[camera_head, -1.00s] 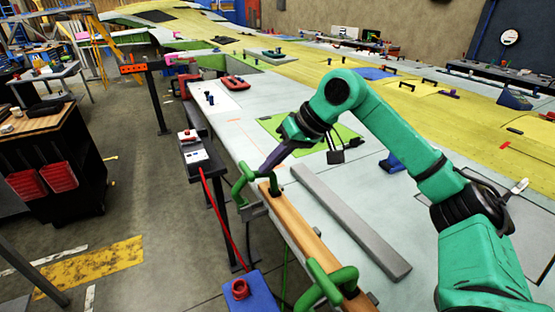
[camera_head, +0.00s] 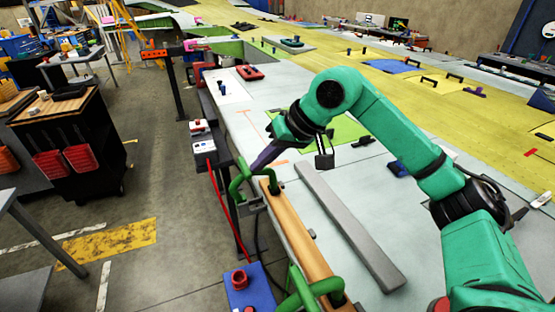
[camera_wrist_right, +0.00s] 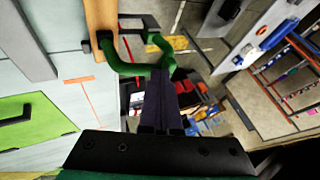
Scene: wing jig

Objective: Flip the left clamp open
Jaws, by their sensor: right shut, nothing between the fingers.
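The left clamp (camera_head: 240,184) is green and sits at the far end of a wooden bar (camera_head: 290,235) along the edge of the wing panel. Its green handle loop stands at the panel's edge. A second green clamp (camera_head: 312,290) is on the near end of the bar. My right gripper (camera_head: 256,168) is shut and empty, its dark fingers pointing down at the left clamp's handle. In the right wrist view the fingers (camera_wrist_right: 164,82) reach the green handle (camera_wrist_right: 130,66), close to or touching it; I cannot tell which. My left gripper is out of view.
A long grey bar (camera_head: 350,225) lies on the panel beside the wooden bar. A blue box with a red button (camera_head: 240,280) stands below the near clamp. A small white box (camera_head: 204,148) sits left of the panel edge. Open floor lies to the left.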

